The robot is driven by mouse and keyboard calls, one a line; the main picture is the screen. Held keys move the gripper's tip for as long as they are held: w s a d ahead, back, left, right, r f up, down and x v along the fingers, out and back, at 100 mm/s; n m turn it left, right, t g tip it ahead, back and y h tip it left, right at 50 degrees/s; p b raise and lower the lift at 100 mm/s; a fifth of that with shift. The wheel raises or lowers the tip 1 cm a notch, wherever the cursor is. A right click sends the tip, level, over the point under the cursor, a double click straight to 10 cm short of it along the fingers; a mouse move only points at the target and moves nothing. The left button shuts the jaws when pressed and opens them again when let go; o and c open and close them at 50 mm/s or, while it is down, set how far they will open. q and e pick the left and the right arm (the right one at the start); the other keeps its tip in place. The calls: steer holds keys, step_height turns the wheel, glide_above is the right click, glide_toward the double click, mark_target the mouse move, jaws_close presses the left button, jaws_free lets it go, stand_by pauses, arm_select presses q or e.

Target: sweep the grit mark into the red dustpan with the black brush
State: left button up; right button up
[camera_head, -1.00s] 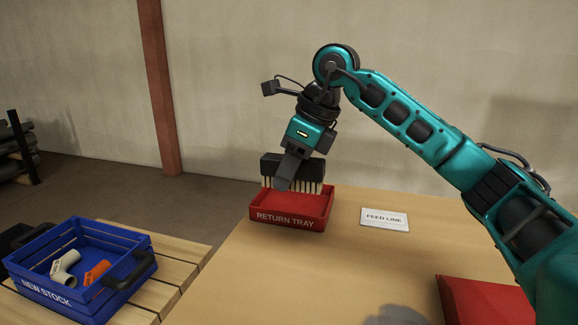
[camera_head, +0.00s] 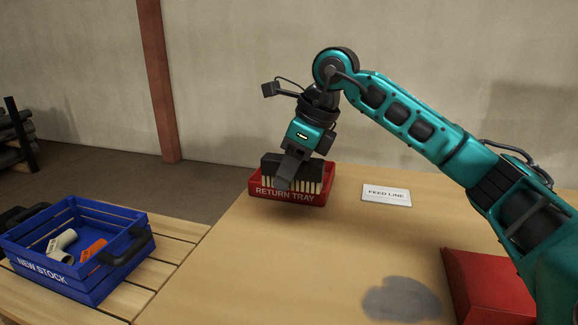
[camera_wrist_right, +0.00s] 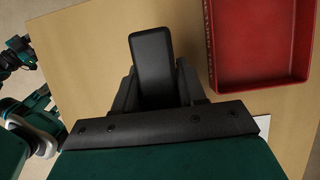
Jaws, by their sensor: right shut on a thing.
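My right gripper (camera_head: 290,172) is shut on the black brush (camera_head: 310,171), whose pale bristles point down. In the head view the brush overlaps the red return tray; a shadow on the table lies below it. In the right wrist view the brush's black handle (camera_wrist_right: 152,65) stands between the fingers, beside the tray. The grit mark (camera_head: 402,299) is a dark grey patch on the table, right of and nearer than the brush. The red dustpan (camera_head: 490,285) lies right of the mark, partly hidden by my right arm.
The return tray (camera_head: 268,194) stands at the table's far left; its open inside shows in the right wrist view (camera_wrist_right: 258,45). A FEED LINE sign (camera_head: 386,195) lies to its right. A blue crate (camera_head: 90,275) with pipe pieces stands on a slatted surface at left. The table's middle is clear.

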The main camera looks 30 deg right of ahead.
steer(key=shift+f+b, duration=0.3)
steer(key=shift+f, duration=0.65)
steer(key=o, duration=1)
arm_select(q)
steer(key=shift+w+d+f, duration=0.1)
steer(key=shift+w+d, duration=0.05)
steer(key=shift+d, duration=0.05)
steer(key=shift+f+b, duration=2.05)
steer(key=shift+b, duration=0.1)
arm_select(e)
steer(key=shift+f, duration=3.15)
